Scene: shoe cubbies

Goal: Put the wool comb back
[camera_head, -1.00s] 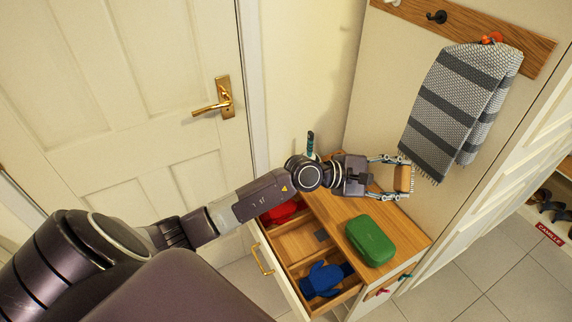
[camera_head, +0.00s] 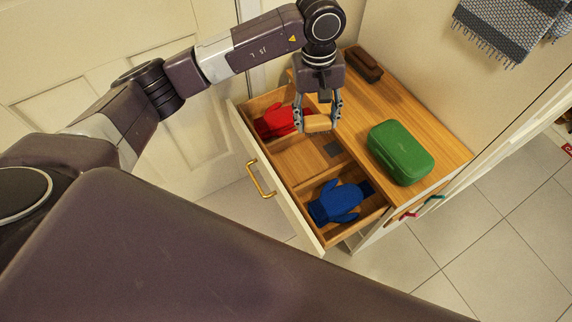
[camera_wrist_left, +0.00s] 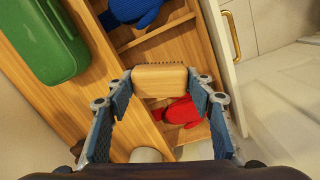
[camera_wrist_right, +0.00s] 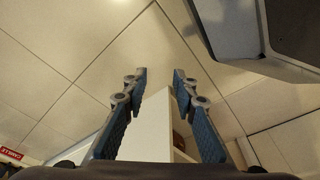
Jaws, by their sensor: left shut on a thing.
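The wool comb (camera_head: 318,123) is a light wooden block. A dark toothed edge shows on it in the left wrist view (camera_wrist_left: 160,79). My left gripper (camera_head: 319,121) points down and is shut on the comb, its fingers at the comb's two ends. It holds the comb above the open drawer (camera_head: 291,222). The drawer has a red mitten (camera_head: 277,121) in its far compartment, a blue mitten (camera_head: 339,202) in its near one, and a bare middle compartment (camera_head: 302,158) with a small grey patch. My right gripper (camera_wrist_right: 158,76) shows only in its wrist view, open and empty.
A green case (camera_head: 401,152) and a dark brown brush-like block (camera_head: 363,64) rest on the wooden cabinet top (camera_head: 380,110). A striped towel (camera_head: 515,28) hangs at the upper right. The drawer front has a brass handle (camera_head: 261,180).

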